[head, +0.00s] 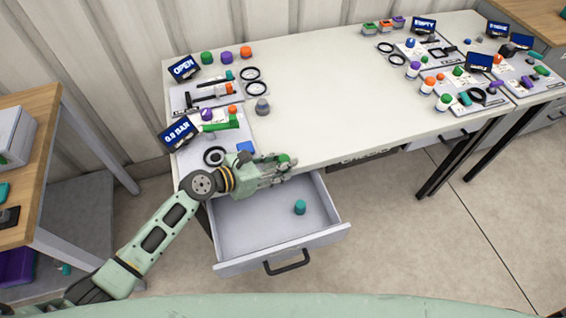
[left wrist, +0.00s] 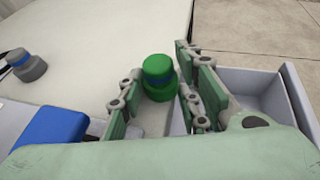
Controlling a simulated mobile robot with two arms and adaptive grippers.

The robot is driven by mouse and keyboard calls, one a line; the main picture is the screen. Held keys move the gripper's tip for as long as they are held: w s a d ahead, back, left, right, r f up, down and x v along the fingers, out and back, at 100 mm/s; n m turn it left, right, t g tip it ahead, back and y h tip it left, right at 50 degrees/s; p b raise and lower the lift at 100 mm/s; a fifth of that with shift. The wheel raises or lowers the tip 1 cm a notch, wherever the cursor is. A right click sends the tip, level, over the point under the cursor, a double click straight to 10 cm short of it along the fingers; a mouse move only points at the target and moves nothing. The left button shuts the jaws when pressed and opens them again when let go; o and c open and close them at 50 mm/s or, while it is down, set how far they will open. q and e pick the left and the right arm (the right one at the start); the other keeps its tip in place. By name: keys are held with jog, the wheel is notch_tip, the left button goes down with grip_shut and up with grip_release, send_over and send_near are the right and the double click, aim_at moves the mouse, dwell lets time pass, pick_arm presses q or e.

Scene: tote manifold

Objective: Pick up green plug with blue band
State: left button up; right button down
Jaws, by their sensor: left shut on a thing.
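The green plug with blue band (head: 285,158) is at the table's front edge, between the fingers of my left gripper (head: 283,168). In the left wrist view the plug (left wrist: 158,72) stands upright, with its green top and dark blue band showing above the fingers. My left gripper (left wrist: 155,98) is shut on it, and its fingers hide the plug's lower part. I cannot tell whether the plug touches the table. My right gripper is not in view.
An open grey drawer (head: 240,264) with a teal plug (head: 300,207) inside is below the gripper. A grey plug (head: 262,106) and a blue block (left wrist: 50,132) are nearby. Boards with fittings line the table's left and right sides. The white table's (head: 330,95) middle is clear.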

aim_at(279, 160)
pick_arm(q)
jog(key=shift+r, duration=0.25)
notch_tip(279, 160, up, 4)
jog(key=shift+f+p, duration=0.25)
jog(key=shift+p, duration=0.35)
jog(key=s+d+r+p, duration=0.2)
jog(key=s+r, duration=0.5)
jog(key=s, duration=0.4)
jog(key=a+r, duration=0.7)
jog(key=a, duration=0.3)
jog(key=s+a+r, duration=0.1)
jog(key=a+r, duration=0.6)
jog(key=a, duration=0.3)
jog(key=shift+n+t, duration=0.3)
jog(key=shift+a+y, duration=0.1)
jog(key=shift+y, duration=0.2)
jog(key=shift+f, duration=0.15)
